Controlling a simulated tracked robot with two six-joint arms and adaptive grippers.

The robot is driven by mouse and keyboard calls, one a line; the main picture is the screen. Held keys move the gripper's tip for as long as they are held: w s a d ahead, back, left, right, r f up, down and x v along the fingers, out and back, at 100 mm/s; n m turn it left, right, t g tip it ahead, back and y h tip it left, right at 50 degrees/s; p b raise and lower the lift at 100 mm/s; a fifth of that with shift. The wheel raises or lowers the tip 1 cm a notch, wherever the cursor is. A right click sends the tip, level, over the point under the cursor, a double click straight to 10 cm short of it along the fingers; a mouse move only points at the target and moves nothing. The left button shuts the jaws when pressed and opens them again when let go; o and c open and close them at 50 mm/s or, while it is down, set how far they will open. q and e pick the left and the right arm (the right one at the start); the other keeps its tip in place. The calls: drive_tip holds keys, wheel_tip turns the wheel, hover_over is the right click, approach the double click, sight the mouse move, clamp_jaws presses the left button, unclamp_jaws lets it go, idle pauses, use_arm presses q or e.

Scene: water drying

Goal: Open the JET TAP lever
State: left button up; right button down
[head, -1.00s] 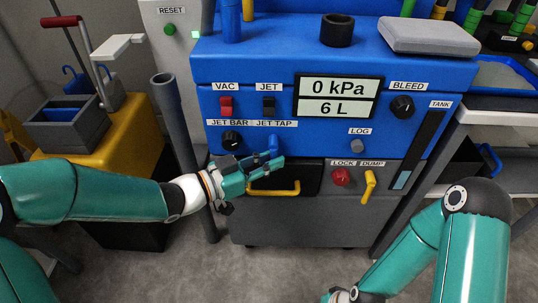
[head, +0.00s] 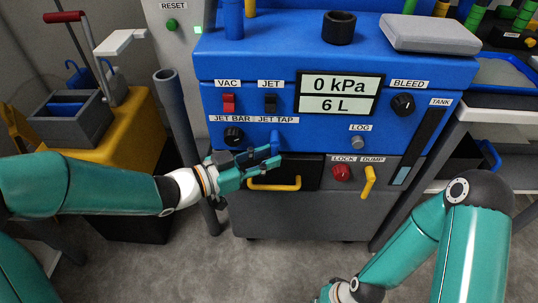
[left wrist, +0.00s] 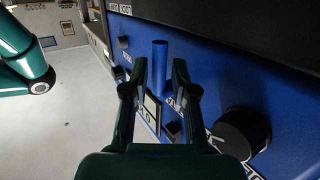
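The JET TAP lever (head: 274,138) is a small blue handle below its label on the blue panel. In the left wrist view it is a blue cylinder (left wrist: 159,65) that stands between the two fingers. My left gripper (head: 276,157) is at the lever with its fingers apart. In the left wrist view the open fingers (left wrist: 155,75) flank the lever, with a gap visible on both sides. The lever's lower part is hidden behind the fingers in the head view. Of my right gripper (head: 330,295), only a part shows at the bottom edge; its fingertips are out of sight.
The black JET BAR knob (head: 233,136) is left of the lever. A yellow drawer handle (head: 275,186) lies just below the gripper. The red LOCK knob (head: 341,173) and yellow DUMP lever (head: 368,181) are to the right. A grey pole (head: 178,120) stands left of the machine.

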use_arm(q)
drive_tip(key=v, duration=1)
drive_tip(key=shift+s+a, duration=0.2)
drive_tip(key=shift+a, duration=0.1)
drive_tip(key=d+f+n+g+y, duration=0.15)
drive_tip(key=f+n, duration=0.25)
drive_tip(key=f, duration=0.8)
drive_tip(key=d+f+n+g+y, duration=0.1)
drive_tip(key=d+f+n+y, duration=0.3)
drive_tip(key=f, duration=0.8)
drive_tip(key=s+a+f+n+g+y, duration=0.2)
drive_tip(key=s+a+f+n+g, duration=0.1)
drive_tip(key=s+f, duration=0.4)
drive_tip(key=s+a+f+n+g+y, duration=0.2)
drive_tip(key=s+a+f+n+g, duration=0.1)
drive_tip(key=s+f, duration=0.4)
wheel_tip(320, 180, up, 37)
drive_tip(key=p, duration=3.6)
drive_tip(key=shift+s+a+f+m, duration=0.15)
drive_tip(key=shift+s+m, duration=0.1)
drive_tip(key=shift+m, duration=0.05)
